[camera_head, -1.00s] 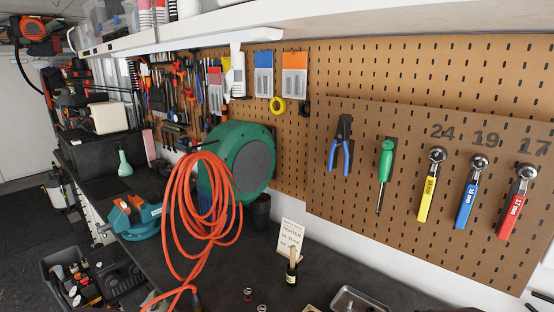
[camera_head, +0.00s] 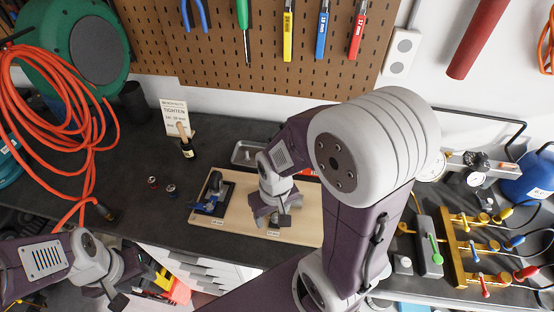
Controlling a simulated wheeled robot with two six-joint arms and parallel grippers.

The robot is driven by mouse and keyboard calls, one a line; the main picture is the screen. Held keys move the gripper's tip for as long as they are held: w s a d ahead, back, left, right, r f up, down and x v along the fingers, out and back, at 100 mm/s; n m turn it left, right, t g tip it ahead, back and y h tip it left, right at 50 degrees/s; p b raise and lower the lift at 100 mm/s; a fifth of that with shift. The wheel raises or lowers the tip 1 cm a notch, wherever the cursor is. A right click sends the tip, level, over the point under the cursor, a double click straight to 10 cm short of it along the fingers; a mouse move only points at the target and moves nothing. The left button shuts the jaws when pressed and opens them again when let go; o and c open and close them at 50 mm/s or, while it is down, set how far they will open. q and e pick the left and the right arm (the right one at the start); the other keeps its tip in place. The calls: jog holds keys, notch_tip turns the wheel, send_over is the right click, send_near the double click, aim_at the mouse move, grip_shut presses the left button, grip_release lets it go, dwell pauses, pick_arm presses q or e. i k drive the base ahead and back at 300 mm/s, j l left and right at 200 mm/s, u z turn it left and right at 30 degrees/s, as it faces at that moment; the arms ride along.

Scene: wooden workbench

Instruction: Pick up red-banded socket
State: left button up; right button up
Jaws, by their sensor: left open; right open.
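Two small dark sockets stand on the dark benchtop left of the wooden board. The left socket (camera_head: 153,182) shows a reddish tint and the other socket (camera_head: 171,189) stands just right of it; they are too small to tell surely which has the red band. My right gripper (camera_head: 283,219) is open over the wooden board, well right of both sockets, and I see nothing held in it. My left gripper (camera_head: 122,289) is open at the lower left, in front of the bench edge and apart from the sockets.
The wooden board (camera_head: 240,221) carries a blue-and-black tool (camera_head: 213,193). A metal tray (camera_head: 246,153) lies behind it. Orange hose (camera_head: 62,150) hangs at left. Benchtop around the sockets is clear.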

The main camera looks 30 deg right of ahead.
aim_at(154, 182)
jog(key=k+l+z, duration=0.1)
jog(key=z, duration=0.35)
jog(key=l+z, duration=0.1)
jog(key=z, duration=0.35)
jog(key=k+l+z, duration=0.1)
jog(key=z, duration=0.35)
jog(key=u, duration=1.75)
jog(key=j+z, duration=0.35)
jog(key=j, duration=1.05)
jog(key=i+j+z, duration=0.15)
jog(key=i+j, duration=0.15)
jog(key=i+j+z, duration=0.15)
jog(key=j, duration=0.25)
jog(key=i+j+z, duration=0.15)
jog(key=i+j, duration=0.15)
jog(key=i+j+z, duration=0.1)
jog(key=i+j, duration=0.1)
